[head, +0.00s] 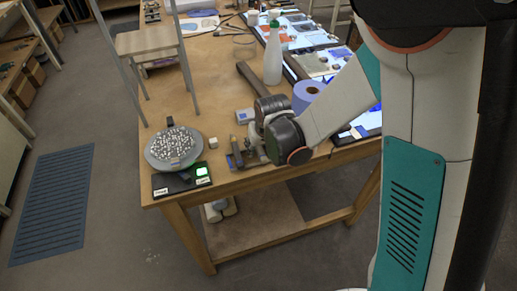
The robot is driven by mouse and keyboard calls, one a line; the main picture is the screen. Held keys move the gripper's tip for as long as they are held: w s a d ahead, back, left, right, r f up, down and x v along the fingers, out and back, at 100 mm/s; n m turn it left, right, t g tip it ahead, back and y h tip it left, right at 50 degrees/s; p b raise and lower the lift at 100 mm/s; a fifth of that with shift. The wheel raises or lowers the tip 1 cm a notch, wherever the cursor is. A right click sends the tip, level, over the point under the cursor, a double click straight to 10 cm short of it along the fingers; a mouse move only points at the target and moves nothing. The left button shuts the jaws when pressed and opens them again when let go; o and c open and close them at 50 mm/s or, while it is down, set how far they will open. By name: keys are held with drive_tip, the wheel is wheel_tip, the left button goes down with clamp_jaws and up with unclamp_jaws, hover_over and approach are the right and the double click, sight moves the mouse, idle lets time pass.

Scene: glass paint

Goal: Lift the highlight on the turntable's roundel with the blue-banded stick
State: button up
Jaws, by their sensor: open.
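The turntable (154,165) sits at the near left corner of the wooden table. A round disc with a black-and-white speckled pattern, seemingly the roundel (172,146), lies on it. A small dark piece stands at its far rim. My gripper (246,157) is open, low over the table to the right of the turntable. Small dark and bluish items, perhaps a stick holder (235,161), lie right at its fingers. I cannot make out the blue-banded stick or its band; my gripper and wrist partly hide this spot.
A black panel (180,184) with a lit green patch and white labels lies in front of the turntable. A small pale cube (213,143) and a grey-blue box (244,115) stand nearby.

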clamp_jaws()
idle(0.5)
